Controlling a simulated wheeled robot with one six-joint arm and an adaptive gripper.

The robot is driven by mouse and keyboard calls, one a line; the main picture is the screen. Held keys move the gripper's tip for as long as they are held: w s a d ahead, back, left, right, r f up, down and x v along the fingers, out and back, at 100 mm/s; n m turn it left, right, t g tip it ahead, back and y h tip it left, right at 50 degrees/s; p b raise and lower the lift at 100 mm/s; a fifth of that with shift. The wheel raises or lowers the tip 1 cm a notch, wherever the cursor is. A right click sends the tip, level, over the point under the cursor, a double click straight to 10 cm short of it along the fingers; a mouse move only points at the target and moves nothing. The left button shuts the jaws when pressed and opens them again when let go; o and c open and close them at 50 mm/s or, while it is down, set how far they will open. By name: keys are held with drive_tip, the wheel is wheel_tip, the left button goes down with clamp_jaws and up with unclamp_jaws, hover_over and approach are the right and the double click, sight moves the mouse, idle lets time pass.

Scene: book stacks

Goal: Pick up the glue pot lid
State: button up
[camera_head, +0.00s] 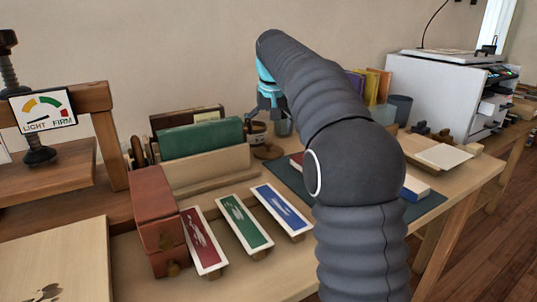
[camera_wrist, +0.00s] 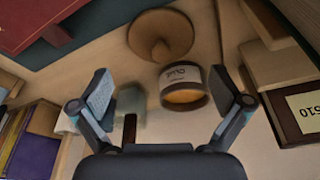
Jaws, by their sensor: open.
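The glue pot lid is a round brown wooden disc with a knob; in the wrist view the lid (camera_wrist: 160,35) lies on the bench beyond my fingertips, apart from the pot. In the head view the lid (camera_head: 268,152) lies in front of the glue pot (camera_head: 257,138). The glue pot (camera_wrist: 183,92), labelled GLUE, shows its amber contents between my fingers in the wrist view. My gripper (camera_wrist: 162,92) is open and empty. In the head view my gripper (camera_head: 268,107) hangs above the pot, its tips partly hidden.
A greenish cup (camera_head: 282,126) stands close to the right of the pot. A green book (camera_head: 202,141) stands in a wooden holder on the left. A dark mat (camera_head: 290,178) with books lies to the right. Red, green and blue panels (camera_head: 244,222) lie in front.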

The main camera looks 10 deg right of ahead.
sight(269, 143)
drive_tip(key=shift+b+x, duration=0.4)
drive_tip(key=shift+x, duration=2.5)
